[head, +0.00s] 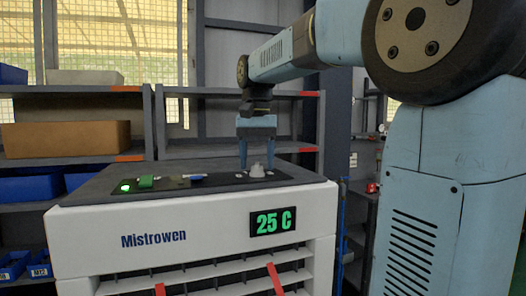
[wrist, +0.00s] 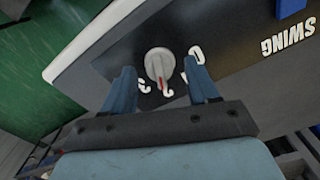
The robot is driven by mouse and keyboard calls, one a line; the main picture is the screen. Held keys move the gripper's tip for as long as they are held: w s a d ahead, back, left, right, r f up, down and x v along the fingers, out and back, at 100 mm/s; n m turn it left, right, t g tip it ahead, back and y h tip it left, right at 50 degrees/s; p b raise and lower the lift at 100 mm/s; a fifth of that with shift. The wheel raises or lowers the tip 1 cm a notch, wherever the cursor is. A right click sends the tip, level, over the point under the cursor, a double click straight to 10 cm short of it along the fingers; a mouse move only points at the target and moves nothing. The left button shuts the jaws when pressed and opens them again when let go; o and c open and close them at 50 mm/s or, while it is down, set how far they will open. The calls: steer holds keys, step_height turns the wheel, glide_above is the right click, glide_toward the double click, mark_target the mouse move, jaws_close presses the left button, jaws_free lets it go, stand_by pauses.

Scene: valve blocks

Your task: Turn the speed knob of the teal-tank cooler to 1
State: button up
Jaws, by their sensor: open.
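The cooler (head: 90,228) is a white box with a dark top panel, the name "Mistrowen" and a green "25 C" display (head: 272,221) on its front. No teal tank shows in either view. A pale grey round knob (head: 257,170) sits on the top panel at the right; in the wrist view the knob (wrist: 159,63) has a red pointer mark toward the jaws. Digits around it are partly hidden or unclear. My gripper (head: 257,160) points down over the knob, and its open blue fingers show in the wrist view (wrist: 163,84) on either side of the knob, apart from it.
On the same panel are a green switch (head: 146,182), a lit green lamp (head: 125,188) and a blue switch (head: 196,177). "SWING" lettering (wrist: 287,40) shows near the blue part. Shelves with a cardboard box (head: 66,138) and blue bins stand behind.

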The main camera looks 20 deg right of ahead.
mark_target(257, 163)
step_height(257, 163, up, 14)
steer(key=shift+f, duration=0.2)
stand_by(0.4)
steer(key=s+f+n+t, duration=0.1)
steer(key=s+f+t, duration=0.1)
steer(key=s+f, duration=0.4)
steer(key=s+d+f+n+t, duration=0.1)
steer(key=s+f+n, duration=0.1)
steer(key=s+f, duration=0.5)
steer(key=s+d+f+n+t, duration=0.1)
steer(key=s+f, duration=0.5)
steer(key=f, duration=1)
steer(key=shift+s+f+n+t, duration=0.15)
steer(key=shift+s+n+t, duration=0.15)
steer(key=shift+t, duration=0.5)
